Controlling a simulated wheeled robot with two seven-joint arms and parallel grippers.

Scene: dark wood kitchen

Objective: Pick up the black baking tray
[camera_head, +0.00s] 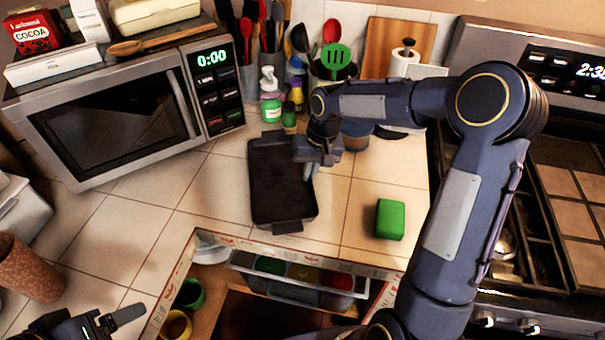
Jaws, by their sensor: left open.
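The black baking tray (280,185) lies flat on the tiled counter, in the middle of the view, with a handle at its near end. My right gripper (308,170) points down at the tray's right edge, near its upper half. Its fingers are small and partly hidden, so I cannot tell whether they are open or touch the rim. My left gripper (112,322) is open and empty at the bottom left corner, well away from the tray and partly cut off by the frame.
A microwave (110,120) stands left of the tray. Bottles (270,95) and utensil holders stand behind it. A green block (390,219) lies to its right, before the stove (570,180). An open drawer (215,295) with cups and a container lies below. Counter left of the tray is clear.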

